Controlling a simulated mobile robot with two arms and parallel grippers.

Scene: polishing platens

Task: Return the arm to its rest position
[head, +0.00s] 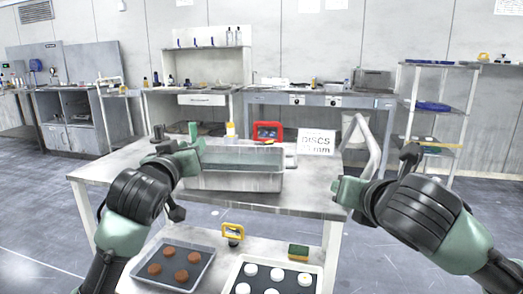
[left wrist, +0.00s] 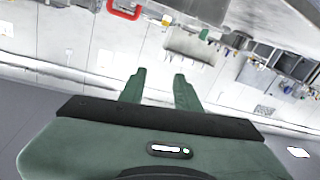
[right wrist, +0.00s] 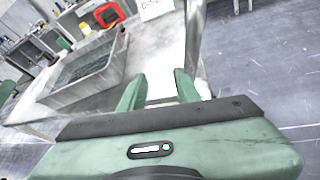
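My left gripper (head: 190,150) is raised in front of the metal basin (head: 235,181) on the work table. In the left wrist view its two green fingers (left wrist: 160,88) stand apart with nothing between them. My right gripper (head: 345,190) is near the right end of the table. In the right wrist view its fingers (right wrist: 157,90) are spread and empty, with the table edge and a metal post beyond them. Both arms are bent, with the forearms entering from the lower corners of the head view.
The table (head: 310,200) also holds a red device (head: 267,131), a yellow-capped bottle (head: 231,130) and a "DISCS" sign (head: 316,142). Below are a tray of brown discs (head: 205,262), a tray of white discs (head: 235,270), a yellow-handled tool (head: 233,231) and a sponge (head: 298,251). Open floor lies at right.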

